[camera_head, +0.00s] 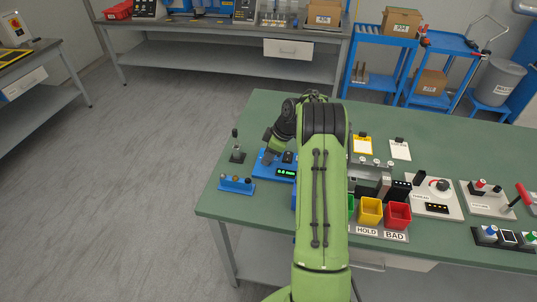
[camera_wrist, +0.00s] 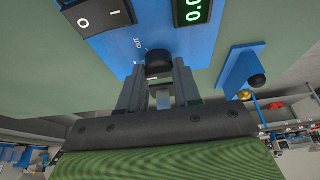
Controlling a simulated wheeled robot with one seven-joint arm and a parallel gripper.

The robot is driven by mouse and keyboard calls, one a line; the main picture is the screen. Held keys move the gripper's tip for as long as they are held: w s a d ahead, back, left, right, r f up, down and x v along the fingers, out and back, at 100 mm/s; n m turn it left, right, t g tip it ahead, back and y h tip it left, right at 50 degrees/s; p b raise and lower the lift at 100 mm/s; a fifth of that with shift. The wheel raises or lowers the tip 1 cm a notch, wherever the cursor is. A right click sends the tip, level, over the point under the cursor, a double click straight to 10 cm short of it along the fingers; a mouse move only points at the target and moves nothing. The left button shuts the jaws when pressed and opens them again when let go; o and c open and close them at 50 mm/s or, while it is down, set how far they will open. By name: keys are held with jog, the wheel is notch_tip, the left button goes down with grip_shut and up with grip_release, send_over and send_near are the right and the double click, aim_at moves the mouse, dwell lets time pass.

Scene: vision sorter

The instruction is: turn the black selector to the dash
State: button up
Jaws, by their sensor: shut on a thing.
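A blue unit (camera_head: 270,173) with a lit green display (camera_head: 286,172) stands on the green table in the head view. In the wrist view, the unit's blue face (camera_wrist: 120,48) carries the display (camera_wrist: 192,10), the word OUT, and a black block (camera_wrist: 100,12) with a white dash and a white circle. A round black piece (camera_wrist: 158,60) sits beside OUT, between the fingertips of my gripper (camera_wrist: 158,72), which is shut on it. I cannot tell whether this piece has a pointer. In the head view my gripper is at the unit, with its fingertips hard to make out.
A small blue stand (camera_head: 237,185) with knobs and a black lever device (camera_head: 237,150) stand left of the unit. Yellow (camera_head: 370,210) and red (camera_head: 397,214) bins are to the right of my arm. The table's left front corner is bare.

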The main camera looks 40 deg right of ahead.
jog(key=o, duration=1.1)
jog(key=shift+c, duration=0.2)
jog(key=p+v, duration=0.4)
jog(key=v, duration=1.1)
jog(key=shift+r, duration=0.4)
jog(key=shift+s, duration=0.1)
